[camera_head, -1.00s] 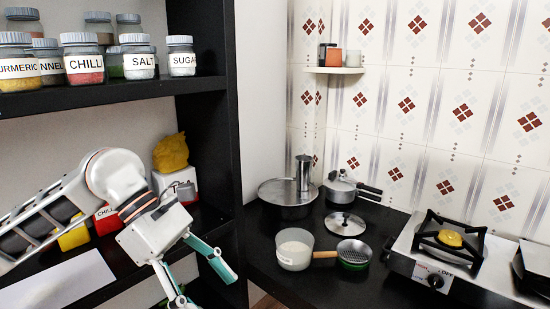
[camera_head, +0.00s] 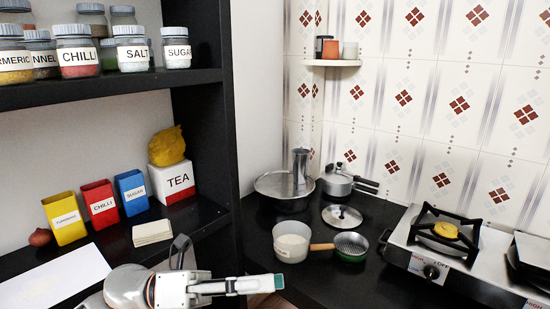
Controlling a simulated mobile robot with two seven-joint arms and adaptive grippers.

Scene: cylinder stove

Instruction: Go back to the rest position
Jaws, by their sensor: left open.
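My left gripper (camera_head: 230,262) is at the bottom of the head view, near the front edge of the lower shelf. Its fingers are spread wide, one pointing up and one pointing right, and nothing is between them. My left arm comes in low from the bottom left, and most of it is out of the picture. My right gripper is not in view.
The lower shelf holds yellow (camera_head: 65,219), red (camera_head: 100,206) and blue (camera_head: 132,193) boxes, and a TEA box (camera_head: 174,182). Jars stand above. On the black counter are a saucepan (camera_head: 292,246), a strainer (camera_head: 350,246), a cooker (camera_head: 337,183) and a stove (camera_head: 415,258).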

